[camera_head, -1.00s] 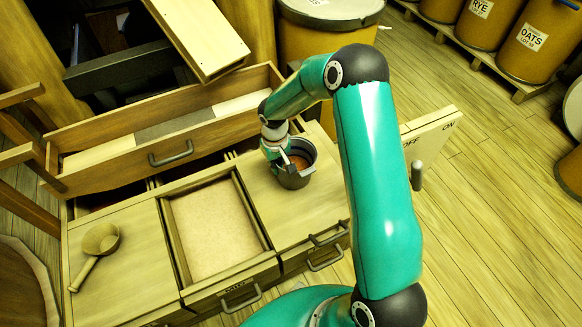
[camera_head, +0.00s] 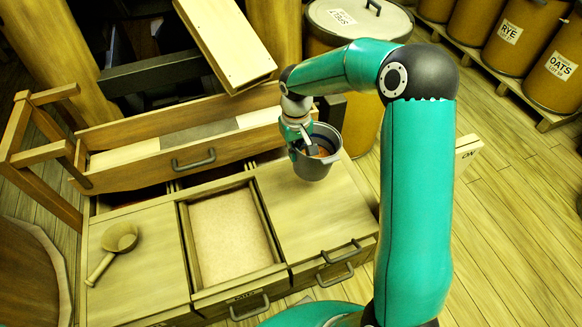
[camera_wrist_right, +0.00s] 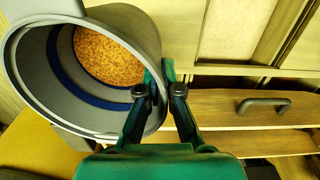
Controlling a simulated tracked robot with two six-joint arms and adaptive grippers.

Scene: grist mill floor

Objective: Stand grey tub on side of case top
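The grey tub (camera_head: 318,168) is held by its wall in my right gripper (camera_head: 309,147), over the back of the right case top (camera_head: 318,215). In the right wrist view the tub (camera_wrist_right: 28,75) is wide-mouthed, with a dark blue band inside and brown grain in it. There my right gripper (camera_wrist_right: 160,92) has one finger on each side of the tub wall. The tub seems clear of the wood; its underside is hidden. The case top also has a left panel (camera_head: 135,275), beyond an open grain compartment (camera_head: 230,235). My left gripper is out of view.
A wooden scoop (camera_head: 118,240) lies on the left panel. A long open drawer (camera_head: 130,178) runs behind the tops, and a pale wooden chute (camera_head: 228,45) hangs above it. A lidded drum (camera_head: 345,45) stands behind. Much of the right panel is bare.

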